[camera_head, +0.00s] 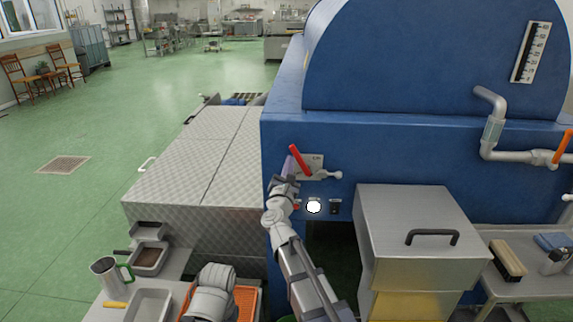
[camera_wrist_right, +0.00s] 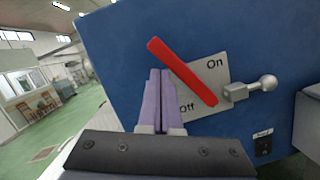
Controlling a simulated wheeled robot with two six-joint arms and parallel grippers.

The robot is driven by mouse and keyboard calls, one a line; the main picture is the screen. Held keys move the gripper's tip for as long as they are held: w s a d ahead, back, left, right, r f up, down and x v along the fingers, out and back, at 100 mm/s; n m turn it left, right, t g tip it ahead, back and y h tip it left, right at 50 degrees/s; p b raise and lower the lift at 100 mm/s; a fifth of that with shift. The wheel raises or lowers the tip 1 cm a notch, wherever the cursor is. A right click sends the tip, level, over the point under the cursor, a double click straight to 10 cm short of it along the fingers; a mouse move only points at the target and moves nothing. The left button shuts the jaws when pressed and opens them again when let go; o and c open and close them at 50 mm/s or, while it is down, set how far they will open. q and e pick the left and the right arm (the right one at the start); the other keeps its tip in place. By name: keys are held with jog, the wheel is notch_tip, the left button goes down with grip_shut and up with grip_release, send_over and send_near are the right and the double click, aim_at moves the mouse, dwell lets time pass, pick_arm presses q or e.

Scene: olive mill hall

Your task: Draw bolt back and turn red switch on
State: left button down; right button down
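The red switch (camera_head: 300,160) is a lever on a pale plate on the blue machine's front. In the right wrist view the lever (camera_wrist_right: 182,71) leans up and to the left across the plate (camera_wrist_right: 212,70), marked On at upper right and Off at lower left. The bolt (camera_wrist_right: 250,89), with a ball knob at its right, lies beside the lever's lower end; it also shows in the head view (camera_head: 328,174). My right gripper (camera_wrist_right: 160,72) has its lilac fingers together and empty, left of and below the lever, apparently apart from it. My left gripper is not visible.
A white round button (camera_head: 314,207) and a black switch (camera_head: 335,207) sit below the plate. A steel box (camera_head: 415,215) with a dark handle stands at right. A metal-topped cabinet (camera_head: 190,165) and a tray table (camera_head: 152,305) are at left.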

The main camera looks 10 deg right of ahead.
aim_at(299, 158)
jog(key=shift+s+d+r+p, duration=0.25)
jog(key=shift+d+r+p, duration=0.3)
jog(key=shift+d+r, duration=0.3)
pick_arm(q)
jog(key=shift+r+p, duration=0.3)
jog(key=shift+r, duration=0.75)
pick_arm(e)
jog(key=shift+s+d+r, duration=0.15)
jog(key=shift+d+r, duration=0.1)
jog(key=shift+d, duration=0.3)
jog(key=shift+d, duration=0.1)
